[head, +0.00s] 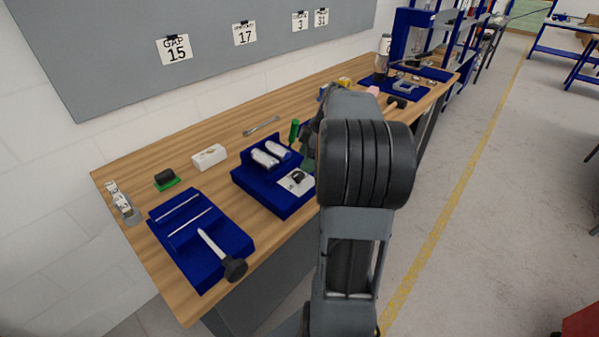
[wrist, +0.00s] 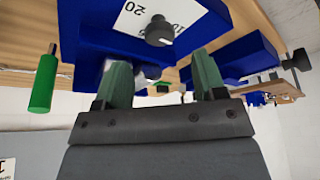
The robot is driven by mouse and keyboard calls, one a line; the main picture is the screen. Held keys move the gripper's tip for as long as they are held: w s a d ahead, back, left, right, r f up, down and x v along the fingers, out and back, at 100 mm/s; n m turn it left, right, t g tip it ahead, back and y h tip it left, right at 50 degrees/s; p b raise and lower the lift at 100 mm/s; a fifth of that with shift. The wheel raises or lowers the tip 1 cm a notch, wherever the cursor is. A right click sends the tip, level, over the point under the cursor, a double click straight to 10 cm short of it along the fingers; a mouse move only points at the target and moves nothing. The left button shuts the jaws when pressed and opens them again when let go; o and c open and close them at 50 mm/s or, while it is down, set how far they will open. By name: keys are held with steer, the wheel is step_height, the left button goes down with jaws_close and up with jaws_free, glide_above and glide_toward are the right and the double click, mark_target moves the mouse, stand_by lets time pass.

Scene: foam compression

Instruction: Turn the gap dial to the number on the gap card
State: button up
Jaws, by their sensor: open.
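The gap card (head: 175,48) hangs on the grey board and reads "GAP 15". The gap dial is a dark round knob (head: 298,176) on a white number plate (head: 290,187), on the front of a blue fixture (head: 265,192). In the wrist view the knob (wrist: 160,31) shows with "20" and "10" legible on the plate (wrist: 190,14); the pointer is not readable. My gripper (wrist: 160,63) has its two green fingers apart, with nothing between them. The knob lies beyond the fingertips, apart from them. In the head view my arm mostly hides the gripper.
Two pale rolls (head: 265,157) lie in the fixture. A blue tray (head: 205,250) with a black-headed tool (head: 235,268) stands to the left. Other number cards (head: 245,34) hang on the board.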

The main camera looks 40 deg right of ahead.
mark_target(298, 174)
steer(key=shift+x, duration=2.85)
steer(key=c, duration=0.9)
